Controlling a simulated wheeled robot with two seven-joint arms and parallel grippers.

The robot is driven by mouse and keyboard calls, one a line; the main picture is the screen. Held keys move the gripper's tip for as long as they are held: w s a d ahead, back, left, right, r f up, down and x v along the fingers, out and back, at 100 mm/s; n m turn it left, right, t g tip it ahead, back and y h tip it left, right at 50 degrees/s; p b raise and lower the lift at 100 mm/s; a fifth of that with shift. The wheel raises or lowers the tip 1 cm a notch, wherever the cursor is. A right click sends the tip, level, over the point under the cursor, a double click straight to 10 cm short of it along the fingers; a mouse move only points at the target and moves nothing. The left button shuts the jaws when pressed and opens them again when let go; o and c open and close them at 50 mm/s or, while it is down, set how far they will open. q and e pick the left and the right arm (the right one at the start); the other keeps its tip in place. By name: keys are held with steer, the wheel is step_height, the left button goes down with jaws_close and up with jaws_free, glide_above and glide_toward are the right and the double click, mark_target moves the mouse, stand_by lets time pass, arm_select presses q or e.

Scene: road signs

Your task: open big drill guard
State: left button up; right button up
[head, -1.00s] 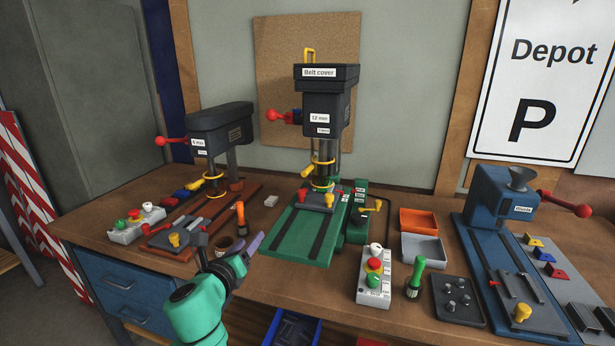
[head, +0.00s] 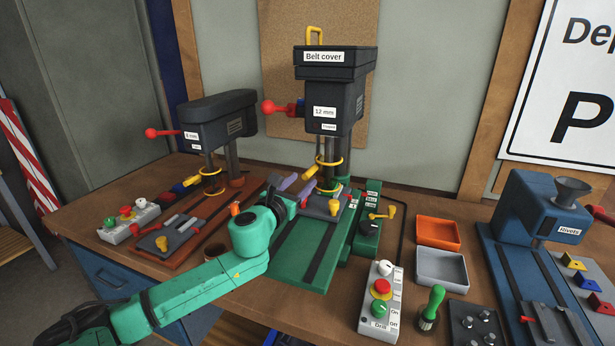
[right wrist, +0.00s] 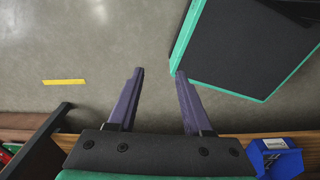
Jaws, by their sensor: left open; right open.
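The big drill (head: 332,88) is the dark machine marked "12 mm", on a green column and base at the middle of the bench. Its guard (head: 329,163) is a yellow ringed cage around the spindle, with a yellow handle (head: 310,172) on its left. My left gripper (head: 296,187) is open, its purple fingers just below and left of that handle, apparently apart from it. The wrist partly hides the green drill table. My right gripper (right wrist: 158,76) is open and empty in the right wrist view, above the floor by a wooden edge.
The smaller drill (head: 217,120) stands to the left. A control box (head: 381,300), a green brush (head: 431,308), an orange tray (head: 438,232) and a grey tray (head: 442,267) lie to the right. The blue press (head: 540,215) stands at far right.

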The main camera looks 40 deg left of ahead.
mark_target(303, 178)
arm_select(q)
steer(key=shift+w+a+r, duration=0.2)
steer(key=shift+w+a, duration=0.05)
steer(key=shift+w, duration=0.5)
steer(key=shift+w+a+r, duration=0.1)
steer(key=shift+w, duration=0.2)
steer(key=shift+w+a, duration=0.1)
steer(key=shift+w, duration=0.65)
steer(key=c, duration=0.8)
jaws_close()
arm_select(e)
steer(key=shift+w+r, duration=0.25)
steer(key=shift+w, duration=0.25)
steer(key=shift+w, duration=0.1)
